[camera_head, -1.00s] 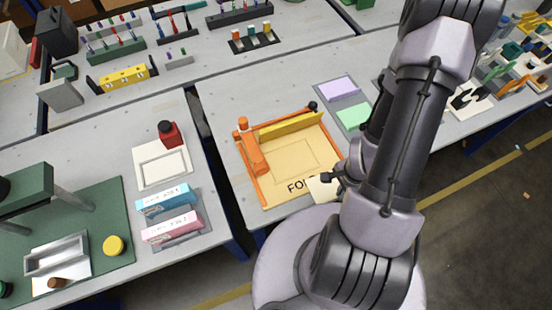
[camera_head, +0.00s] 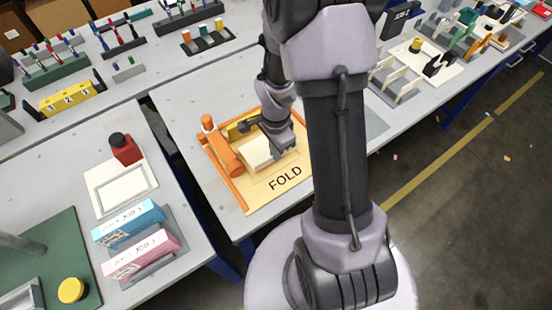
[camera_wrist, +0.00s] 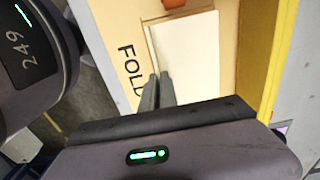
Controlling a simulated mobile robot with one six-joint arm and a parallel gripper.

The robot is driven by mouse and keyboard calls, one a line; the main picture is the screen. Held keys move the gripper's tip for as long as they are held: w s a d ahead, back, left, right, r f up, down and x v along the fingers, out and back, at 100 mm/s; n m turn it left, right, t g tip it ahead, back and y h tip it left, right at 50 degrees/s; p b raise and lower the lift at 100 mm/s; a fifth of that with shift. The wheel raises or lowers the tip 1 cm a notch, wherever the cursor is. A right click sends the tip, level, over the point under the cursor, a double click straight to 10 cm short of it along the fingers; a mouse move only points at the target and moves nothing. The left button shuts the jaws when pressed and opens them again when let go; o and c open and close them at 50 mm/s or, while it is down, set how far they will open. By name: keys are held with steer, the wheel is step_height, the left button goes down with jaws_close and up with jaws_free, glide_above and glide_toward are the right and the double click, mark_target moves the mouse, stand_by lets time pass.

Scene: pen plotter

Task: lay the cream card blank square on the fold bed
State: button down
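The cream card blank (camera_head: 256,152) is over the fold bed (camera_head: 256,196), inside the orange frame and close to the yellow fence (camera_head: 236,130). In the wrist view the card (camera_wrist: 190,55) covers most of a rectangular outline on the bed (camera_wrist: 122,25), with a tan strip showing along its left and top edges. It looks nearly parallel to the yellow fence (camera_wrist: 283,50). My gripper (camera_wrist: 157,88) has its fingers close together at the card's near left edge and appears shut on it. Whether the card touches the bed is unclear.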

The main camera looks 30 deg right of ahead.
steer(key=shift+f+b, duration=0.85)
steer(key=shift+f, duration=0.95)
steer(key=c, duration=1.6)
jaws_free()
steer(key=shift+r, duration=0.1)
steer(key=shift+c, duration=0.2)
step_height(320, 180, up, 19)
steer(key=a+n+t+p, duration=0.1)
steer(key=a+n+p, duration=0.15)
steer(key=p, duration=0.35)
steer(key=s+a+r+n+t+y, duration=0.1)
steer(key=s+a+r+n+t, duration=0.1)
steer(key=s+a+r+n, duration=0.3)
steer(key=s+a+r+n+t+y, duration=0.1)
steer(key=s+a+r+n, duration=0.4)
steer(key=r, duration=0.5)
steer(key=shift+s+a+n+t, duration=0.35)
steer(key=shift+s+a+t, duration=0.35)
steer(key=shift+a+t, duration=0.3)
